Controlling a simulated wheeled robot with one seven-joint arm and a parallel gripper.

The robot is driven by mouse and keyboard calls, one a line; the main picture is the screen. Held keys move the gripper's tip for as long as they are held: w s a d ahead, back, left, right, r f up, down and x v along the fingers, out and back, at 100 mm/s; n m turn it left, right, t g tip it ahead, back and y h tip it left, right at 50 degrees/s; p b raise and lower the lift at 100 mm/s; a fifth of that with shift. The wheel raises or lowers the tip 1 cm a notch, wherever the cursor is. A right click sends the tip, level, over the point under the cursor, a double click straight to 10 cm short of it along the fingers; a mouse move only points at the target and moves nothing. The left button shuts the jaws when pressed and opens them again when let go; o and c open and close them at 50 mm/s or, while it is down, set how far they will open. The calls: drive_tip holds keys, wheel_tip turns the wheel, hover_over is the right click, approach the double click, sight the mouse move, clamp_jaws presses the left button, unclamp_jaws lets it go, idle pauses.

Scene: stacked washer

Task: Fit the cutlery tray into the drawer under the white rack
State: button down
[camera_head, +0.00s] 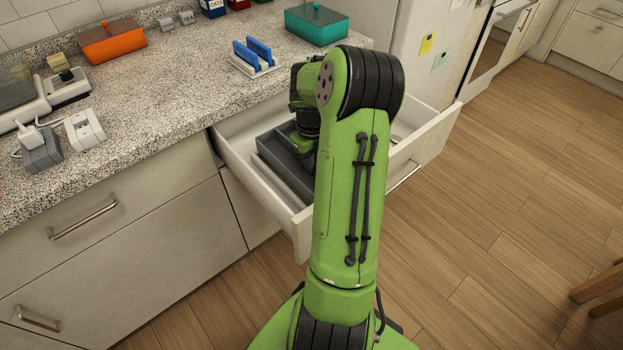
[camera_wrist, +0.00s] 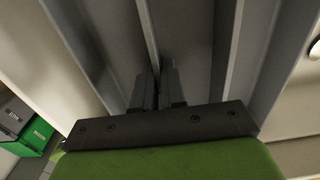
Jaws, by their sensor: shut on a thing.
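The white rack (camera_head: 262,67), with blue upright pieces in it, stands on the counter above an open drawer (camera_head: 236,158). The grey cutlery tray (camera_head: 283,172) is within the drawer's walls, towards its left side in the head view. My arm hides much of the tray and drawer, and I cannot tell whether the tray rests flat on the drawer floor. My gripper (camera_wrist: 158,88) points down into the tray, its two dark fingers shut on a thin divider of it. The tray's long grey compartments (camera_wrist: 192,45) fill the wrist view. My arm mostly hides the gripper in the head view.
The speckled counter (camera_head: 190,95) runs behind and left of the drawer. A teal box (camera_head: 316,25) and an orange box (camera_head: 112,42) stand on it. A closed drawer handle (camera_head: 83,220) is at left. The wooden floor (camera_head: 490,190) at right is mostly clear.

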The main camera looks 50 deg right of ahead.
wheel_tip(320, 180, down, 5)
drive_tip(key=shift+f+b, duration=0.1)
drive_tip(key=shift+b, duration=0.7)
drive_tip(key=c, duration=1.6)
unclamp_jaws()
drive_tip(key=o, duration=0.4)
